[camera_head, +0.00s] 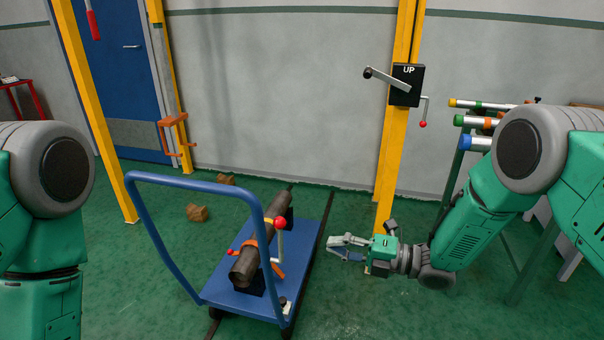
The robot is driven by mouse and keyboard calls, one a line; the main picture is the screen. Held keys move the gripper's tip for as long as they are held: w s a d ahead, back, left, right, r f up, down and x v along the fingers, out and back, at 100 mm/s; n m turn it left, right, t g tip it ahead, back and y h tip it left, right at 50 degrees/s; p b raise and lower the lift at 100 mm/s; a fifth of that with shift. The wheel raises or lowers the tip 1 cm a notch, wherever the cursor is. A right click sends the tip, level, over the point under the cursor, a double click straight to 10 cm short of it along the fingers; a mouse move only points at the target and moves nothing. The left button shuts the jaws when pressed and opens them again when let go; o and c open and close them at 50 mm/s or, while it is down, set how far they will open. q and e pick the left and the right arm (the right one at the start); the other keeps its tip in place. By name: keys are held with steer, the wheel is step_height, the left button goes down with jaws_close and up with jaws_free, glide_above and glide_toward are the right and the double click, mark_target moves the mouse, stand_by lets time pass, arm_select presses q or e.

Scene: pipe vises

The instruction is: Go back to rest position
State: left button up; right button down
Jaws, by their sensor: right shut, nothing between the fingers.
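My right gripper (348,247) is in the lower middle of the head view, to the right of the blue cart, apart from it and over the green floor. It is shut and empty, with its fingers pointing left. My right arm comes in from the right edge, bent at the elbow. Of my left arm only the green and grey upper part shows at the left edge; my left gripper is out of view. A dark pipe (262,240) lies on the blue cart (235,292), held by an orange vise (277,268) with a red-knobbed lever (281,223).
Yellow posts (396,110) stand by the grey wall; one carries a black crank box (405,85) marked UP. A rack with colour-ended pipes (476,143) is at the right. Brown lumps (197,213) lie on the floor behind the cart. A blue door (120,60) is at the back left.

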steer(key=s+d+f+m+h, duration=0.4)
steer(key=s+f+m+h, duration=0.3)
steer(key=m, duration=0.3)
steer(key=s+d+f+m+h, duration=0.45)
steer(key=s+f+m, duration=0.35)
steer(key=f+m, duration=0.2)
steer(key=s+d+m+g+h, duration=0.2)
steer(key=s+d+m+g, duration=0.1)
steer(key=s, duration=0.8)
steer(key=s+d+f+m+g+h, duration=0.1)
steer(key=s+d+m+g+h, duration=0.2)
steer(key=s+d+m, duration=0.3)
steer(key=s+m, duration=0.2)
steer(key=s, duration=0.3)
